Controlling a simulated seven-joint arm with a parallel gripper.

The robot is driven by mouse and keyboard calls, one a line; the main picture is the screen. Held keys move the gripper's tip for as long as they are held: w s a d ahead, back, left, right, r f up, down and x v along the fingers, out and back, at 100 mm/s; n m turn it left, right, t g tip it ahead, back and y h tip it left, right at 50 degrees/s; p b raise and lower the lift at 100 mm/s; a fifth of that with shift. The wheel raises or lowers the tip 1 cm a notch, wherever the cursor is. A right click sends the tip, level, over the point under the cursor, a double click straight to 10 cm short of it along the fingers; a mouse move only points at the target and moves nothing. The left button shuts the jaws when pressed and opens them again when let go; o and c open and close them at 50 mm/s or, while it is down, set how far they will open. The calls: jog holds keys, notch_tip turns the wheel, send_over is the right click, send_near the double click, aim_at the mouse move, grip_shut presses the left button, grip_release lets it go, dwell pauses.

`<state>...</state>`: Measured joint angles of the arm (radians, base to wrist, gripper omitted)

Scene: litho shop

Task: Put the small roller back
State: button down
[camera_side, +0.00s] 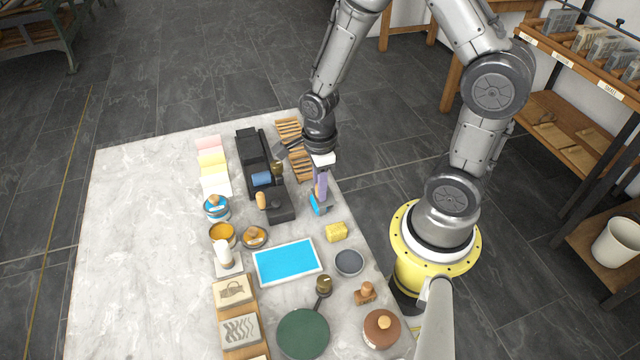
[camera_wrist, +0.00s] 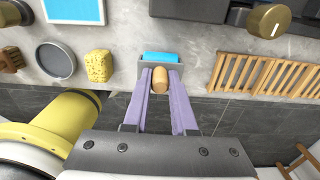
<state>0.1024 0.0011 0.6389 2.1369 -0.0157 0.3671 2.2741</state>
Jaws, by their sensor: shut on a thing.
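My gripper (camera_side: 321,180) has pale purple fingers and is shut on the wooden handle of a small roller. The roller's blue drum shows below the fingers in the side view (camera_side: 319,209). In the wrist view my gripper (camera_wrist: 160,98) grips the tan handle, with the blue drum (camera_wrist: 160,58) beyond it. The roller is over the table's right edge area; whether it touches the table is unclear.
A slatted wooden rack (camera_side: 302,168) lies behind my gripper. A yellow sponge (camera_side: 337,232), a blue slab (camera_side: 287,262) and a grey dish (camera_side: 349,262) lie nearer the camera. The left part of the marble table (camera_side: 130,230) is clear.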

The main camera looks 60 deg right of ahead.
jog(key=shift+s+f, duration=0.1)
jog(key=shift+f, duration=0.4)
jog(key=c, duration=0.7)
grip_release()
jog(key=shift+s+f, duration=0.1)
jog(key=shift+s, duration=0.15)
notch_tip(320, 180, up, 13)
jog(key=s+a+r+n+t, duration=0.1)
jog(key=s+r+n+t, duration=0.1)
jog(key=n, duration=0.7)
jog(key=s+a+r+n+t, duration=0.1)
jog(key=s+r+n, duration=0.3)
jog(key=n, duration=0.5)
jog(key=s+r+n+t, duration=0.2)
jog(key=r+n, duration=0.4)
jog(key=n, duration=0.3)
jog(key=shift+s+a+t, duration=0.3)
jog(key=shift+s+a, duration=0.1)
jog(key=shift+s, duration=0.15)
